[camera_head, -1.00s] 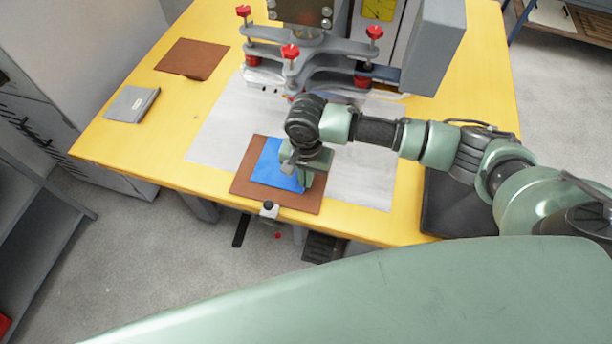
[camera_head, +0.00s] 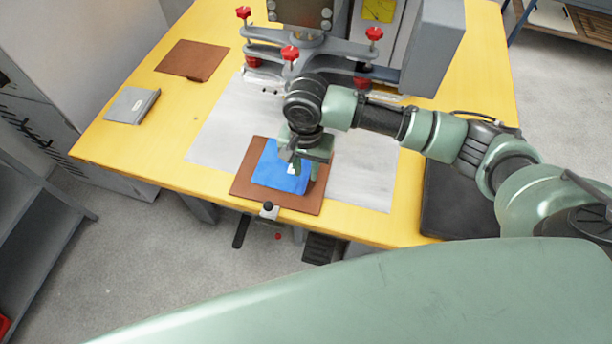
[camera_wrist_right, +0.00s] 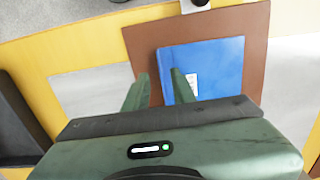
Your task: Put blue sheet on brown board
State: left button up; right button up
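The blue sheet (camera_head: 271,172) lies on the brown board (camera_head: 300,203) at the table's front edge, with brown showing around it. In the right wrist view the blue sheet (camera_wrist_right: 218,66) also rests within the brown board (camera_wrist_right: 255,50) and has a small white label. My right gripper (camera_head: 304,165) is above the sheet's right side in the head view. In the wrist view its two fingers (camera_wrist_right: 160,88) stand apart with nothing gripped between them. One finger overlaps the sheet's edge in that view. My left gripper is not in view.
A grey-white mat (camera_head: 225,125) lies under the board. Another brown board (camera_head: 192,60) and a grey book-like item (camera_head: 132,105) lie at left. A black pad (camera_head: 465,205) is at right.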

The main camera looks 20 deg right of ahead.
notch_tip(320, 180, up, 7)
dwell(0.3)
